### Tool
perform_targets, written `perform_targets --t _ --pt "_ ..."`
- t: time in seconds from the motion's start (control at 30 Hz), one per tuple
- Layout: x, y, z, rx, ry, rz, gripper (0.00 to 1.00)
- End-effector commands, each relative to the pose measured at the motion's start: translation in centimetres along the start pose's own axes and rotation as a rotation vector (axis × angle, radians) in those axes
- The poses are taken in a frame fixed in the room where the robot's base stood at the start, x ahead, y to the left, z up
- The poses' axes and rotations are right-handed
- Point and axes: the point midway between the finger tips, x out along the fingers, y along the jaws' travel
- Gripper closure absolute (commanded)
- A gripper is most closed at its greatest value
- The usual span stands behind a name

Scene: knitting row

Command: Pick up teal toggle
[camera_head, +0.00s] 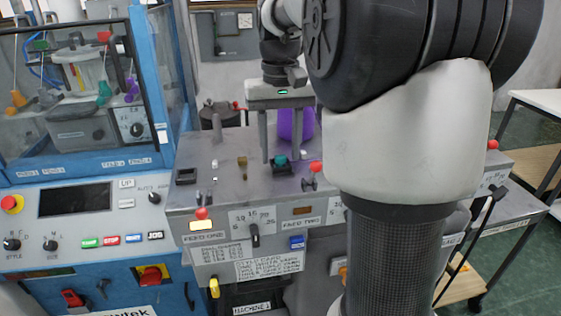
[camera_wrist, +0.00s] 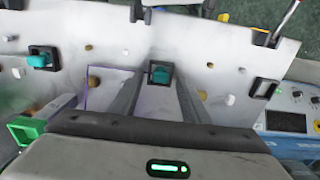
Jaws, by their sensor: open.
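A teal toggle (camera_head: 281,160) stands in a dark square base on the grey machine top. In the wrist view the same toggle (camera_wrist: 160,74) lies between the tips of my two fingers. My gripper (camera_head: 280,155) is open and points down over it, with one finger on each side; it also shows in the wrist view (camera_wrist: 158,84). I see no contact between fingers and toggle, and cannot tell the exact height gap. A second teal toggle (camera_wrist: 40,60) sits in a dark base at the left of the wrist view.
A red-knobbed lever (camera_head: 315,168) stands just right of the toggle. A brass peg (camera_head: 243,165) and an empty dark socket (camera_head: 187,176) are to the left. A purple cone (camera_head: 297,125) stands behind. My arm hides the machine's right part.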

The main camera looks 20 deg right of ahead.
Motion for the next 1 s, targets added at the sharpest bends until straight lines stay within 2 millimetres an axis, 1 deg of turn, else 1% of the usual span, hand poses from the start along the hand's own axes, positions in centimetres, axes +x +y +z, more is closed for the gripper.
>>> perform_targets --t 0.07,0.2,0.27,0.57,0.67,0.77,1.0 --pt "0.0 0.0 0.0 0.000 0.000 0.000 0.59" --pt "0.0 0.0 0.0 0.000 0.000 0.000 0.83" --pt "0.0 0.0 0.0 0.000 -0.001 0.000 0.93" --pt "0.0 0.0 0.0 0.000 -0.001 0.000 0.94" --pt "-0.4 0.0 0.0 0.000 0.000 0.000 0.94" --pt "-1.7 0.0 -0.1 0.000 0.003 0.000 0.94" --pt "-6.6 0.0 -0.1 0.000 0.002 0.000 0.94"
